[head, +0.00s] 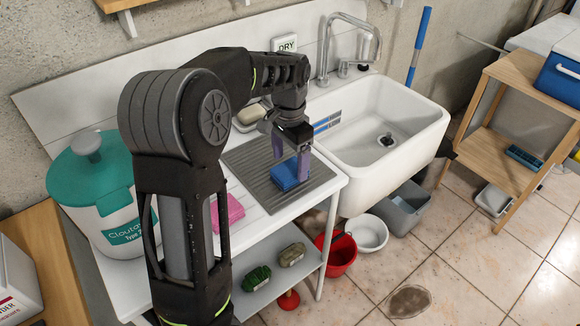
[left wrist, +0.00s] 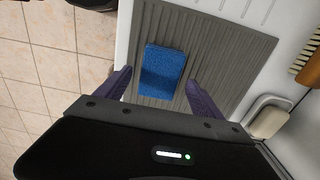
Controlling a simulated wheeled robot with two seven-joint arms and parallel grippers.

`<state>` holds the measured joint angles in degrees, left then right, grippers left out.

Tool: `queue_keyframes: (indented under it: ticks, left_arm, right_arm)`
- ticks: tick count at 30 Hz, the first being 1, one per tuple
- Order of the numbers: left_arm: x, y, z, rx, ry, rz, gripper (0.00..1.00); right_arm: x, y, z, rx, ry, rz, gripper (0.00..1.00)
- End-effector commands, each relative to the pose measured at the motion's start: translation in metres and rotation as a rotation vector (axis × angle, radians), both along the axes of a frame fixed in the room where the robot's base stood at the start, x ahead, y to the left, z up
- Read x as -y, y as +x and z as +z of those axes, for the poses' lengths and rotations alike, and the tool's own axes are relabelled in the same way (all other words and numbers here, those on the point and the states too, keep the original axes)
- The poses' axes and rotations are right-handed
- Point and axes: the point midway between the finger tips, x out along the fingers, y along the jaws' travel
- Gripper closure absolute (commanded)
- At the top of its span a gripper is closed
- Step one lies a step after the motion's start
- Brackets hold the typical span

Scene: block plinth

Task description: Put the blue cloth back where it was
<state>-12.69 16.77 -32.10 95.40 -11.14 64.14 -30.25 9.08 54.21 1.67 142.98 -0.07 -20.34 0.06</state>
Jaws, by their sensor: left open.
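The blue cloth (head: 286,175) is a small, folded, flat block lying on the grey ribbed mat (head: 252,160) beside the sink. It also shows in the left wrist view (left wrist: 163,72), near the mat's left edge. My left gripper (head: 291,165) is open, with its purple fingers pointing down at the cloth. In the left wrist view the fingers (left wrist: 159,76) stand on either side of the cloth, with a gap at each side. My right gripper is not in view.
A white sink (head: 395,125) adjoins the counter at the right. A pink cloth (head: 229,212) and a teal-lidded tub (head: 100,190) are on the counter to the left. A soap dish (left wrist: 268,120) and a brush (left wrist: 306,58) lie past the mat. Buckets stand on the floor below.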

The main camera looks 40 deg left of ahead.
Motion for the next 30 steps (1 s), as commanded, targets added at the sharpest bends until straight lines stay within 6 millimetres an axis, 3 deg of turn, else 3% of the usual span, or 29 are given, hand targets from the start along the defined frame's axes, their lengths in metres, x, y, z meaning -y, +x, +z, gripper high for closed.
queue_keyframes:
  ticks: [6,12,18,30]
  left_arm:
    - [0.000,0.001,0.047,0.004,0.001,-0.002,0.22]
    - [0.000,0.000,0.080,0.002,0.000,0.000,0.22]
    - [0.000,0.000,0.091,0.000,0.001,0.000,0.22]
    - [0.000,-0.001,0.091,0.000,0.000,0.000,0.22]
  right_arm:
    - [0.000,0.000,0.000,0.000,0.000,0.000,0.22]
    - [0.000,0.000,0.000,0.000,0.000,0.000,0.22]
    - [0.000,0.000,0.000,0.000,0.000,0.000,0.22]
    - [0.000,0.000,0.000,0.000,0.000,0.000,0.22]
